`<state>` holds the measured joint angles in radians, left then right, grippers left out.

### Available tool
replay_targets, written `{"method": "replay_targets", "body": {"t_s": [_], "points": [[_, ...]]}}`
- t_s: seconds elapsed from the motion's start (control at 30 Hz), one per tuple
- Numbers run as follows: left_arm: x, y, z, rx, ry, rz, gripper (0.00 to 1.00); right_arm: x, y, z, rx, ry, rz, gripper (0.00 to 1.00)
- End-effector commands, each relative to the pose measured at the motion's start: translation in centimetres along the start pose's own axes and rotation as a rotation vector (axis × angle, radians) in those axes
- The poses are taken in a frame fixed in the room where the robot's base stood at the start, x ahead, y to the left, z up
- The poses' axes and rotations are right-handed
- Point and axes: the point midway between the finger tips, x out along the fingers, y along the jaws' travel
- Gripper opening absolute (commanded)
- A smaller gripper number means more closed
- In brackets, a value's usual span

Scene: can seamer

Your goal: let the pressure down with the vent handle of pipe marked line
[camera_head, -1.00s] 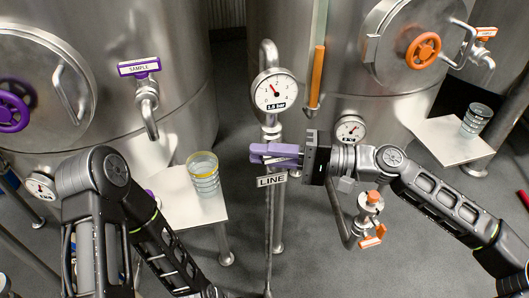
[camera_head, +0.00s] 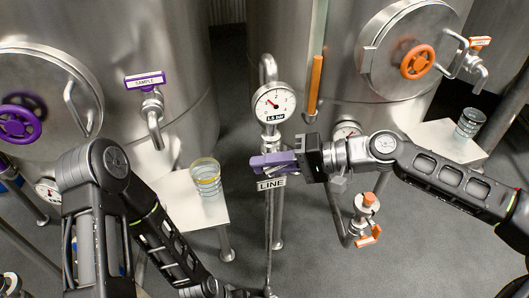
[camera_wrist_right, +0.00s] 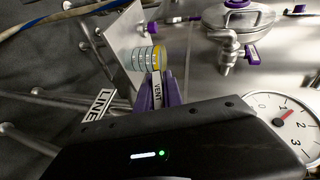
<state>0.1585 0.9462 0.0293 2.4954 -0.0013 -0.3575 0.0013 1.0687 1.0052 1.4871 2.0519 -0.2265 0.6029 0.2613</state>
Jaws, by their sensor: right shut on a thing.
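The pipe marked LINE stands in the middle of the head view, with a LINE plate (camera_head: 270,184) and a round pressure gauge (camera_head: 273,103). The gauge's small display seems to read about 1.6 bar. The purple vent handle (camera_head: 264,165) sits below the gauge. My right gripper (camera_head: 282,160) comes in from the right and is shut on this handle. In the right wrist view, the white VENT label (camera_wrist_right: 156,88) shows between purple parts, beyond my black gripper body. My left arm is at the lower left; its gripper (camera_head: 240,293) is at the bottom edge, mostly cut off.
A purple SAMPLE tap (camera_head: 150,100) is on the left tank, with a glass (camera_head: 206,178) on a small shelf (camera_head: 185,213) below. An orange rod (camera_head: 315,88) and an orange-handled valve (camera_head: 366,215) stand right of the pipe. A second glass (camera_head: 470,123) is at right.

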Motion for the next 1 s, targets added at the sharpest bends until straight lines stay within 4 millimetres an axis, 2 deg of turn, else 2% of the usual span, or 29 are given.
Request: {"method": "replay_targets", "body": {"t_s": [0.03, 0.1, 0.4, 0.63, 1.0], "points": [[-1.1, 0.5, 0.0, 0.000, 0.000, 0.000, 0.33, -0.2, -0.4, 0.0, -0.019, -0.001, 0.047, 0.00], [-1.9, 0.7, 0.0, 0.000, -0.001, 0.000, 0.33, -0.2, -0.2, -0.1, -0.043, 0.000, 0.104, 0.00], [-3.8, 1.5, 0.0, 0.000, -0.003, 0.000, 0.33, -0.2, 0.6, -0.1, -0.129, 0.000, 0.311, 0.00], [-4.4, 1.7, 0.1, 0.000, -0.003, 0.000, 0.33, -0.3, 1.1, -0.1, -0.165, 0.000, 0.398, 0.00], [-4.4, 1.7, 0.1, 0.000, -0.004, 0.000, 0.33, -0.3, 1.3, -0.1, -0.174, 0.000, 0.422, 0.00]]}}
